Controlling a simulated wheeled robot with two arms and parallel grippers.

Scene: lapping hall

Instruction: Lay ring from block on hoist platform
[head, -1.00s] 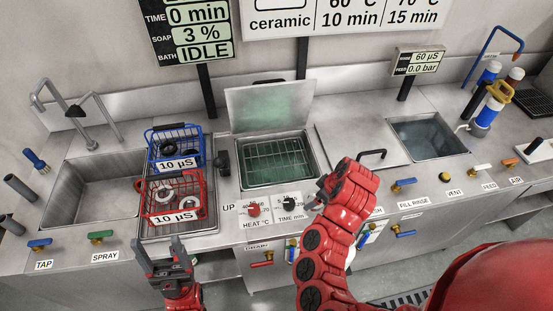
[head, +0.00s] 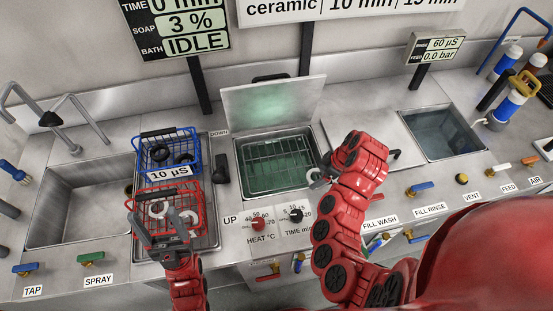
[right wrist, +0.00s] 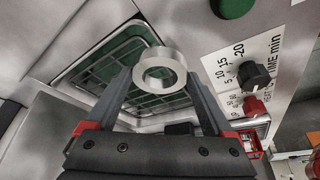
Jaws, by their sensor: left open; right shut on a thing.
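A pale grey metal ring (right wrist: 159,74) is gripped between the fingertips of my right gripper (right wrist: 160,85), seen in the right wrist view. In the head view the ring (head: 317,179) shows at the right front rim of the open bath, beside my right gripper (head: 326,172). The hoist platform (head: 275,160) is a wire rack inside the green bath; its bare mesh (right wrist: 117,72) lies behind the ring in the right wrist view. My left gripper (head: 156,218) is open over the front of the red basket. I cannot make out a block.
The red basket (head: 151,192) holds pale rings and the blue basket (head: 150,143) dark ones. The bath's lid (head: 275,103) stands open behind it. Heat (head: 258,224) and time (head: 295,214) knobs sit in front. A second basin (head: 437,132) lies to the right.

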